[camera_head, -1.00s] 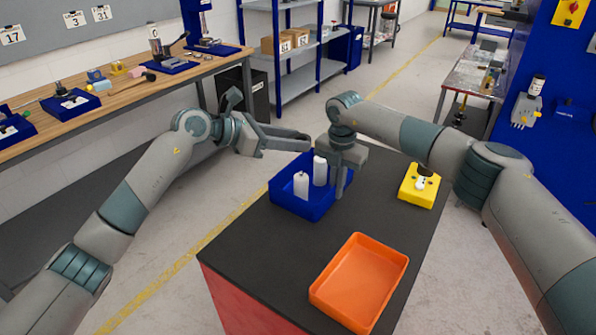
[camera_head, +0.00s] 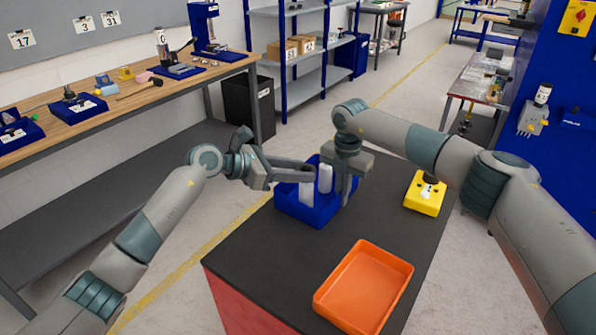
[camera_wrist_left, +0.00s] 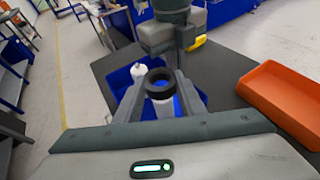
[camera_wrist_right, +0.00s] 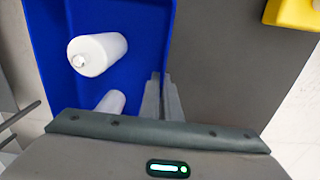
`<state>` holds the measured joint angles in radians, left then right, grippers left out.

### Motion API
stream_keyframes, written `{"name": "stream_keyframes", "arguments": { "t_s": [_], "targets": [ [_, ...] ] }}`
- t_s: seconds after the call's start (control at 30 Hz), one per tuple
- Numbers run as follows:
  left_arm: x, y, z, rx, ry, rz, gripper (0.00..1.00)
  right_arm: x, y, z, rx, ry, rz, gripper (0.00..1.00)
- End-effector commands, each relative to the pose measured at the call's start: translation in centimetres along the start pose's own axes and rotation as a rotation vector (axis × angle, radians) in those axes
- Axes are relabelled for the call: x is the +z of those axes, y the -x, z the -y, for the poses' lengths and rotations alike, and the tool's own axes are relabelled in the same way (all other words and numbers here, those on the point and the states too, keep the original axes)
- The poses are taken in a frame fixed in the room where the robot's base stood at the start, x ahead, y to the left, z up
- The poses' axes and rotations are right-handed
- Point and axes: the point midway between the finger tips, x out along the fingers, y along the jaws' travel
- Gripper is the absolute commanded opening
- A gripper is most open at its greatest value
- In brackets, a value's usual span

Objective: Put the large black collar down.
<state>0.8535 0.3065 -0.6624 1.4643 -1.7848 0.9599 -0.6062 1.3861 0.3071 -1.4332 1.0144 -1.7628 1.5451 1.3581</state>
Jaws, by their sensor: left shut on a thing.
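My left gripper (camera_head: 312,172) is shut on the large black collar (camera_wrist_left: 159,76), a dark ring between its fingertips in the left wrist view. The collar lines up with the top of a white bottle (camera_wrist_left: 164,105); I cannot tell whether it rests on it or hangs above. A second white bottle (camera_wrist_left: 138,70) with a narrow tip stands beside it. Both bottles are in the blue bin (camera_head: 318,216). My right gripper (camera_wrist_right: 163,78) points down at the bin's side wall, its fingers close together; whether they clamp the wall is unclear.
The dark tabletop (camera_head: 270,262) also holds an empty orange tray (camera_head: 364,290) at the front and a yellow block (camera_head: 425,198) at the right. Bare tabletop lies between them. A wooden workbench (camera_head: 130,95) stands to the left.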

Motion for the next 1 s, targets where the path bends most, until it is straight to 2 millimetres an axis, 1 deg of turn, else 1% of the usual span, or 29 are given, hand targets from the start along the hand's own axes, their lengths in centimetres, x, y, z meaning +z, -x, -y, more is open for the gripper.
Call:
{"name": "stream_keyframes", "arguments": {
  "t_s": [0.3,0.73,0.9,0.93,1.0],
  "targets": [
    [-0.2,-0.1,0.0,0.0,0.0,0.0,0.14,0.0,0.1,0.0,0.001,0.0,0.001,0.0],
    [-1.2,-0.5,0.0,0.0,0.001,0.0,0.14,0.0,0.1,0.0,0.001,0.0,0.0,0.0],
    [-1.3,-0.5,0.0,0.0,0.0,0.0,0.14,0.0,0.1,0.0,0.001,0.0,0.0,0.0],
    [-1.3,-0.5,0.0,0.0,0.0,0.0,0.41,0.0,0.1,0.0,0.001,0.0,0.0,0.0],
    [-1.3,-0.5,0.0,0.0,0.0,0.0,0.55,0.0,0.1,0.0,0.001,0.0,0.0,0.0]
  ]
}}
